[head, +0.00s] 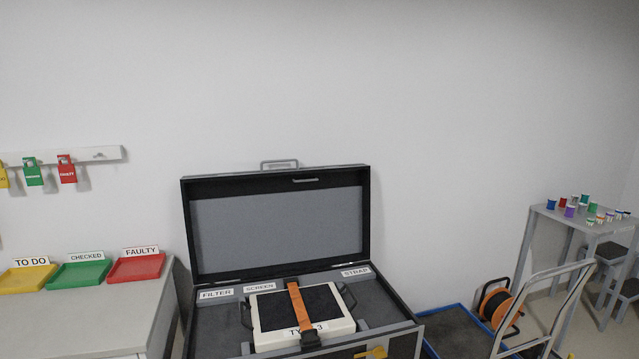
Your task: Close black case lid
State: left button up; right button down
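The black case (393,306) stands in the lower middle of the head view with its lid (278,226) raised, leaning upright near the wall. The lid has a grey inner face, a handle on its top edge and a small grey handle inside near that edge. A white device (347,325) with a dark screen lies in the grey-lined base, with an orange strap (299,303) across it. Labels FILTER, SCREEN and STRAP sit along the back of the base. A yellow latch (376,352) shows at the front. Neither of my grippers is in view.
A grey table with yellow (27,279), green (80,275) and red (136,268) trays stands at left. Coloured tags hang from a wall rail (100,154). At right are a blue-edged cart (445,330), an orange cable reel (497,306) and a small table (600,226) with spools.

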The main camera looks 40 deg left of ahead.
aim_at(238, 226)
jog(key=i, duration=0.45)
jog(key=u, duration=0.85)
